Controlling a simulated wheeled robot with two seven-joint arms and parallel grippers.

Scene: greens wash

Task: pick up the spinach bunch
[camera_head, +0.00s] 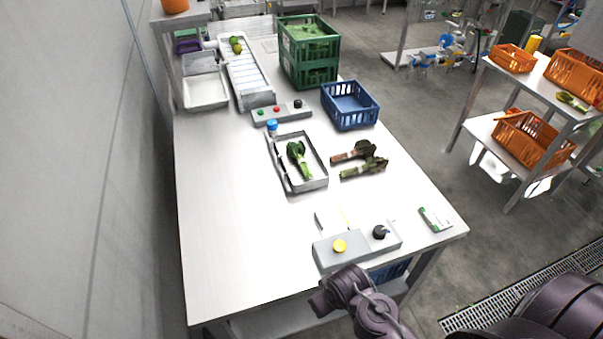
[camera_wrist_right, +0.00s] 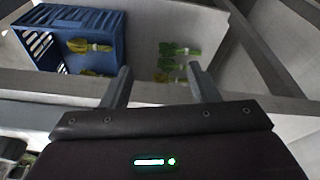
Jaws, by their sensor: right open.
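Several leafy bunches are in view, and I cannot tell for certain which is spinach. In the right wrist view, green bunches lie on a pale shelf: one bright green (camera_wrist_right: 180,49), others (camera_wrist_right: 171,77) nearer my gripper. In the head view, a dark green bunch (camera_head: 299,158) lies in a metal tray (camera_head: 317,184). My left gripper is out of view.
A blue crate (camera_wrist_right: 43,45) with yellow-green bunches (camera_wrist_right: 90,46) stands left of the shelf bunches. A grey frame bar (camera_wrist_right: 150,92) crosses the wrist view. The table (camera_head: 225,230) holds a control box (camera_head: 330,256) near my right arm and another blue crate (camera_head: 350,117).

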